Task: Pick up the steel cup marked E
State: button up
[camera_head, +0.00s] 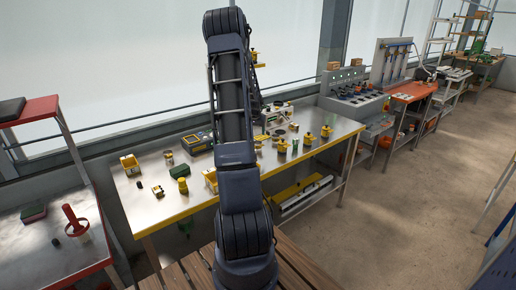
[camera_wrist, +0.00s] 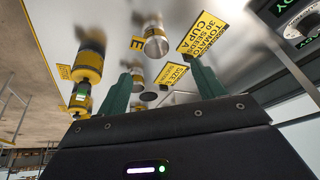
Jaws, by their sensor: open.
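In the wrist view my gripper (camera_wrist: 162,72) is open, with its two green fingers apart and nothing held between them. A steel cup (camera_wrist: 155,42) with a yellowish band at one end lies just beyond the fingertips. A yellow tag with the letter E (camera_wrist: 65,72) shows left of it, beside a yellow-and-black fitting (camera_wrist: 90,55). Smaller round metal pieces show between the fingers, partly hidden. In the head view my arm hides the gripper and part of the bench.
The steel bench (camera_head: 150,205) has a yellow front edge. Yellow-topped fittings (camera_head: 282,146), a yellow bin (camera_head: 130,164) and a yellow-and-dark device (camera_head: 197,143) stand on it. A yellow card reading tomato, 30 seeds, cup A (camera_wrist: 202,37) lies right of the steel cup. A red-topped table stands left.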

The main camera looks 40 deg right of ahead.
aim_at(258, 143)
jog(key=x, duration=0.4)
jog(key=d+x, duration=0.1)
jog(key=x, duration=0.1)
jog(key=shift+s+f, duration=0.1)
jog(key=shift+s, duration=0.1)
jog(key=shift+x, duration=2.95)
jog(key=shift+w+a, duration=0.1)
jog(key=shift+a, duration=0.05)
jog(key=c, duration=1)
